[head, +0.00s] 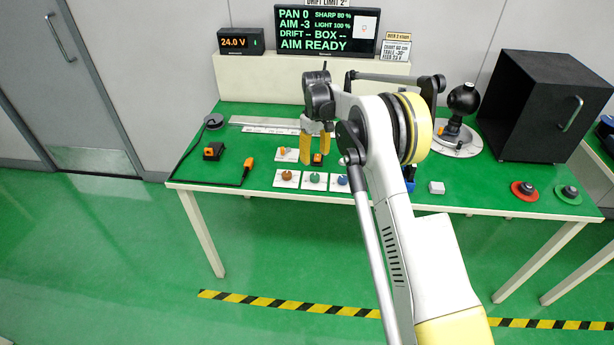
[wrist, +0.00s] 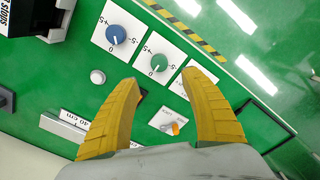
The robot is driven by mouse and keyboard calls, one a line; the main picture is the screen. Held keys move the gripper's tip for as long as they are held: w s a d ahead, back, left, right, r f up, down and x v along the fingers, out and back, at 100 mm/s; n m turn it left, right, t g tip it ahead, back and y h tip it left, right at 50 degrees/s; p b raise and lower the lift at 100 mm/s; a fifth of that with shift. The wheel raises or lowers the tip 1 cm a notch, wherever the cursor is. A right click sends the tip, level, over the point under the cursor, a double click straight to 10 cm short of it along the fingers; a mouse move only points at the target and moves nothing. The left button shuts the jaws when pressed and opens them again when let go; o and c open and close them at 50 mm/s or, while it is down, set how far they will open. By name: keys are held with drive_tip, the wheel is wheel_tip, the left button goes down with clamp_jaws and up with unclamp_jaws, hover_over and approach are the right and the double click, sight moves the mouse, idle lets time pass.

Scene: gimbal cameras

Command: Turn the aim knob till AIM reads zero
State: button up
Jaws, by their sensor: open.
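The display (head: 326,30) in the head view reads PAN 0, AIM -3, DRIFT --, BOX -- and AIM READY. Three round knobs on white plates stand in a row near the table's front: a brown knob (head: 286,175), a green knob (head: 314,178) and a blue knob (head: 342,180). I cannot read which is the aim knob. In the wrist view the blue knob (wrist: 116,34) and green knob (wrist: 159,62) show clearly; the third plate is mostly hidden behind a finger. My gripper (head: 315,157) is open and empty, its yellow fingertips (wrist: 162,77) just behind the knob row.
A small orange lever (wrist: 174,128) on a white plate and an orange-and-black block (head: 317,158) lie by my fingers. A black box (head: 541,105), a black ball device (head: 463,99) and red and green discs (head: 525,191) stand to the right.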

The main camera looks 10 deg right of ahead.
sight(315, 176)
wheel_tip(315, 176, down, 10)
drive_tip(key=b, duration=0.3)
drive_tip(key=shift+f, duration=0.1)
clamp_jaws()
